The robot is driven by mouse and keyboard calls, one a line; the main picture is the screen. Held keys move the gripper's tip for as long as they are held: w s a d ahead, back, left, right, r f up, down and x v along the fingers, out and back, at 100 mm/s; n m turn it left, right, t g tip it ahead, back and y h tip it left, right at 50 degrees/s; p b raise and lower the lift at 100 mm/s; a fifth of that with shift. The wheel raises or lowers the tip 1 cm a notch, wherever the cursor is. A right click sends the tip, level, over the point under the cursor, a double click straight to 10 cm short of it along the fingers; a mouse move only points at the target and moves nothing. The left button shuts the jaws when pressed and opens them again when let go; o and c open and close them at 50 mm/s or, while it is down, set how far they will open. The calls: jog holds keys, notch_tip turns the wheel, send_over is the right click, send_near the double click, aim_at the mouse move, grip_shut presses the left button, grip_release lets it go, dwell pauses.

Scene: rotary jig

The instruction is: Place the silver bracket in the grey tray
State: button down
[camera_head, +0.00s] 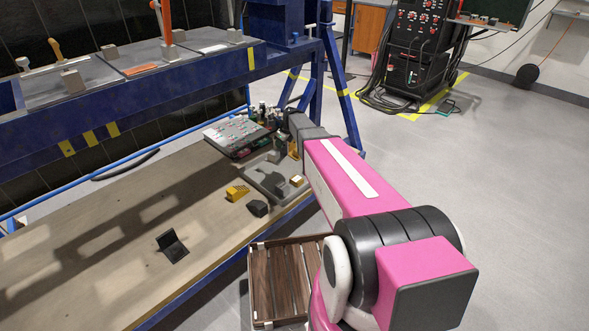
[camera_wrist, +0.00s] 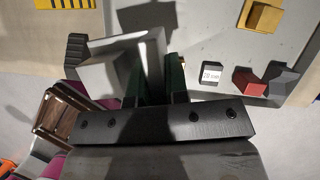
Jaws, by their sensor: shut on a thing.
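My gripper (camera_wrist: 157,80) is shut on the silver bracket (camera_wrist: 112,62), an angled metal piece that sticks out to the left of the dark fingers in the wrist view. The grey tray (camera_wrist: 208,45) lies beneath and to the right of the bracket there, and the bracket seems to be above its near-left edge; the height gap cannot be told. In the head view the grey tray (camera_head: 262,181) lies on the bench's right part, just below the end of my arm. The gripper and bracket are mostly hidden there by my arm.
A yellow block (camera_head: 237,191) and a dark block (camera_head: 258,208) sit beside the tray. A black bracket (camera_head: 172,246) lies apart. A wooden crate (camera_head: 283,281) stands below.

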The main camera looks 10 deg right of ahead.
jog(key=w+a+f+m+t, duration=0.1)
jog(key=w+f+m, duration=0.25)
jog(key=f, duration=0.25)
send_over(295, 166)
notch_tip(295, 166, down, 7)
jog(key=shift+s+f+n+h, duration=0.15)
jog(key=shift+f+n+h, duration=0.2)
jog(key=shift+f, duration=1.45)
jog(key=shift+f, duration=0.15)
jog(key=c, duration=1.1)
grip_release()
